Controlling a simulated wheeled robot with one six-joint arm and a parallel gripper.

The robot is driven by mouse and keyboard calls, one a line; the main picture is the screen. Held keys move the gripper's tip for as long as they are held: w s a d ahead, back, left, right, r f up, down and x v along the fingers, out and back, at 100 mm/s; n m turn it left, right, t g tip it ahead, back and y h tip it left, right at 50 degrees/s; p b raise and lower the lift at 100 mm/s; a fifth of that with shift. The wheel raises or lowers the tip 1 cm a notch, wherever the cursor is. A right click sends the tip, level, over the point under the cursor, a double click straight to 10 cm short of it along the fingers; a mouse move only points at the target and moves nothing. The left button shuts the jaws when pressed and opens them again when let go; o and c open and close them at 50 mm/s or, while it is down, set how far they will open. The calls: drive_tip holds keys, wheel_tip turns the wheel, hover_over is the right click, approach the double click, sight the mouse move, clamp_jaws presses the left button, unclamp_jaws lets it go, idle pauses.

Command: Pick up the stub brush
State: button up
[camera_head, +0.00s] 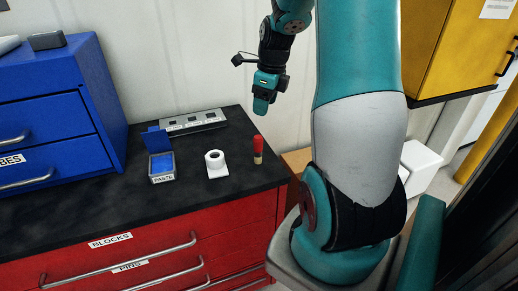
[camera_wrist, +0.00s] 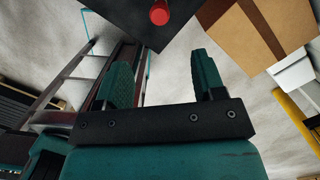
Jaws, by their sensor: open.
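The stub brush (camera_head: 258,150), with a red handle and a pale lower end, stands upright on the black worktop (camera_head: 226,183) near its right end. In the wrist view its round red top (camera_wrist: 159,14) shows at the upper edge, beyond the fingertips. My gripper (camera_head: 262,106) hangs in the air above the worktop, over the brush in the picture and apart from it. In the wrist view the two fingers of my gripper (camera_wrist: 162,70) are spread wide with nothing between them.
A white roll (camera_head: 214,159) and a blue tin labelled PASTE (camera_head: 161,167) stand left of the brush. A grey panel (camera_head: 192,122) lies at the wall. A blue drawer cabinet (camera_head: 55,115) stands at left. A cardboard box (camera_wrist: 245,40) and a yellow cabinet (camera_head: 452,45) are at right.

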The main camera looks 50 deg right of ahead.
sight(258, 145)
drive_tip(key=f, duration=0.3)
drive_tip(key=w+f, duration=0.1)
drive_tip(key=f, duration=0.2)
drive_tip(key=f+p, duration=0.1)
drive_tip(key=f, duration=0.2)
drive_tip(key=shift+w+a+f, duration=0.2)
drive_tip(key=shift+a+f, duration=0.05)
drive_tip(key=shift+w+a+f+p, duration=0.1)
drive_tip(key=shift+f+p, duration=0.2)
drive_tip(key=shift+f, duration=0.6)
drive_tip(key=shift+w+d+f+p, duration=0.15)
drive_tip(key=shift+f+p, duration=0.15)
drive_tip(key=shift+f, duration=0.6)
drive_tip(key=shift+w+a+f+p, duration=0.15)
drive_tip(key=shift+f+p, duration=0.15)
drive_tip(key=shift+f, duration=0.6)
drive_tip(key=c, duration=1)
